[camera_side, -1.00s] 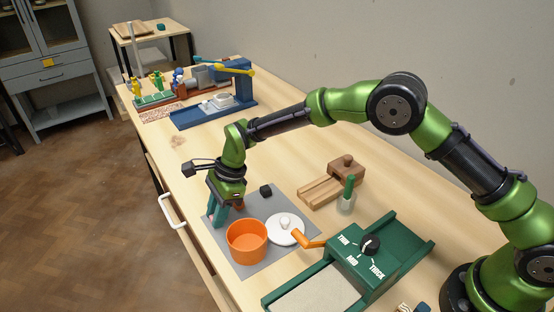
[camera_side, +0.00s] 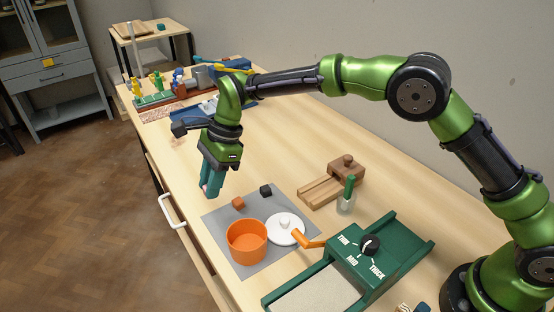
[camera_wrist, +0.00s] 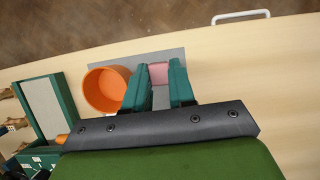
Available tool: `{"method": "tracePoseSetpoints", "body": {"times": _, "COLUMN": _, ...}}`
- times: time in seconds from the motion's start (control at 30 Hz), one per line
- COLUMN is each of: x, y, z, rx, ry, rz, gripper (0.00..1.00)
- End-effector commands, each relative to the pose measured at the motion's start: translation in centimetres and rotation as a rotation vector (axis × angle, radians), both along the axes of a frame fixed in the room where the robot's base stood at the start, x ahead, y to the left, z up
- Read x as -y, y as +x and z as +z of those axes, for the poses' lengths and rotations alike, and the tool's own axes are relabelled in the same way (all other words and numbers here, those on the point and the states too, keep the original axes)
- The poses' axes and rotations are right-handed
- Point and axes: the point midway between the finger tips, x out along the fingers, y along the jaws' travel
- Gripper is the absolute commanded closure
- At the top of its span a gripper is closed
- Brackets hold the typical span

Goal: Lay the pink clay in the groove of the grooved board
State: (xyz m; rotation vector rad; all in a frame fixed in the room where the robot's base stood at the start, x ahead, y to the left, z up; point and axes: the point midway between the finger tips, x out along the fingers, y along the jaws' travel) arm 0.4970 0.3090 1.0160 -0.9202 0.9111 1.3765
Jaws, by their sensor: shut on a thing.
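My gripper (camera_side: 208,190) is above the left edge of the grey mat (camera_side: 217,218), its fingers pointing down. It is shut on the pink clay (camera_wrist: 158,72), which shows between the teal fingers (camera_wrist: 160,90) in the wrist view. In the side view the fingers hide most of the clay. The wooden grooved board (camera_side: 318,191) lies on the table to the right of the mat, away from my gripper. A brown wooden block with a knob (camera_side: 346,170) sits at its far end. The near part of the groove looks empty.
A glass jar with a green handle (camera_side: 346,200) and a green roller machine (camera_side: 370,262) stand near the board.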

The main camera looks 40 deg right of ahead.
Motion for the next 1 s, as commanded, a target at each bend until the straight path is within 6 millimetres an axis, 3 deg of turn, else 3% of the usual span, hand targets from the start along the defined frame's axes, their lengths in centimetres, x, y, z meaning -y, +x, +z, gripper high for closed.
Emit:
{"method": "tracePoseSetpoints", "body": {"times": 0.27, "x": 2.4, "y": -2.2, "z": -0.9, "rx": -0.006, "ry": 0.0, "rz": 0.425, "gripper": 1.0}}
{"method": "tracePoseSetpoints", "body": {"times": 0.47, "x": 6.9, "y": -3.9, "z": -0.5, "rx": -0.005, "ry": -0.003, "rz": 0.784, "gripper": 1.0}}
{"method": "tracePoseSetpoints", "body": {"times": 0.67, "x": 12.7, "y": -5.9, "z": 0.9, "rx": -0.005, "ry": -0.003, "rz": 1.131, "gripper": 1.0}}
{"method": "tracePoseSetpoints", "body": {"times": 1.0, "x": 25.7, "y": -11.3, "z": 5.7, "rx": -0.001, "ry": -0.005, "rz": 1.613, "gripper": 1.0}}
